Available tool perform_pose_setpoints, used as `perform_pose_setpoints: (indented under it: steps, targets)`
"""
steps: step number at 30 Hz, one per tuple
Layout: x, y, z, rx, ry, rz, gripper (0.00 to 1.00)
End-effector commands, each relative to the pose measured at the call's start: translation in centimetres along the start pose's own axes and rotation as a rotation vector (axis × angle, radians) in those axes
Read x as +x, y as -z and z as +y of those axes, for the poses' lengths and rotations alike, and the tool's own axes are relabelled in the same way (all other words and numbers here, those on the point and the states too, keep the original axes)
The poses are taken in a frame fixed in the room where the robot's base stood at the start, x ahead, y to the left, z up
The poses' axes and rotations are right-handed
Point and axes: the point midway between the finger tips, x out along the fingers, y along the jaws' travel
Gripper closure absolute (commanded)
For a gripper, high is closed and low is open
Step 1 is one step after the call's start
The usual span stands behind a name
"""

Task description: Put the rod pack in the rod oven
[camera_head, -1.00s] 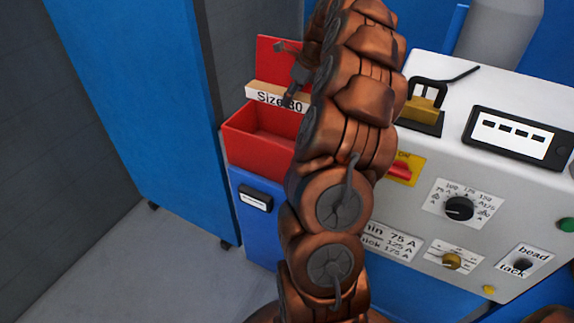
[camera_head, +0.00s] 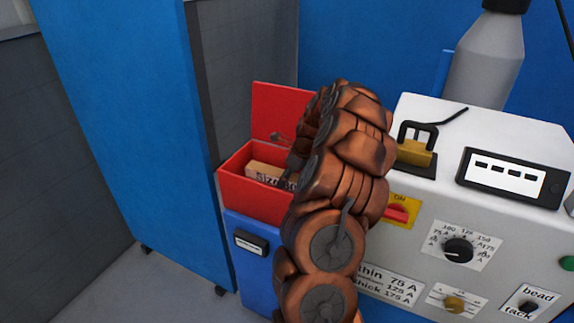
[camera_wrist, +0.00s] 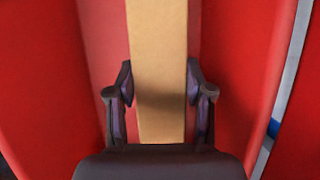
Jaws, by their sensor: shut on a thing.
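The rod pack (camera_head: 266,173) is a tan box with a white size label. It sits inside the open red rod oven (camera_head: 255,205), its top at about rim level in the head view. The pack's right part is hidden behind my arm. In the wrist view the pack (camera_wrist: 158,40) runs between the two fingers of my gripper (camera_wrist: 159,88), which is shut on it, with red oven walls (camera_wrist: 235,75) on both sides. Whether the pack touches the oven floor cannot be seen.
The oven's red lid (camera_head: 275,108) stands open behind it. A blue cabinet (camera_head: 120,110) is close on the left. A white welding machine (camera_head: 440,195) with knobs and a red switch is on the right, with a grey bottle (camera_head: 485,62) behind it.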

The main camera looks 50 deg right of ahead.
Motion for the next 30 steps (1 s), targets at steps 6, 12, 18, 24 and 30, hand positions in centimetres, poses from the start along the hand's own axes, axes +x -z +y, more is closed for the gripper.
perform_pose_setpoints:
  steps: [6,12,18,24,30]
  targets:
    - [0.9,0.3,-0.2,0.0,0.005,-0.003,1.0]
    - [2.2,0.9,-0.1,0.0,0.003,-0.002,1.0]
    - [4.1,1.6,-0.2,0.0,0.005,-0.003,1.0]
    - [4.3,1.7,-0.2,-0.001,0.007,-0.004,1.0]
    - [4.4,1.8,-0.2,0.0,0.006,-0.003,1.0]
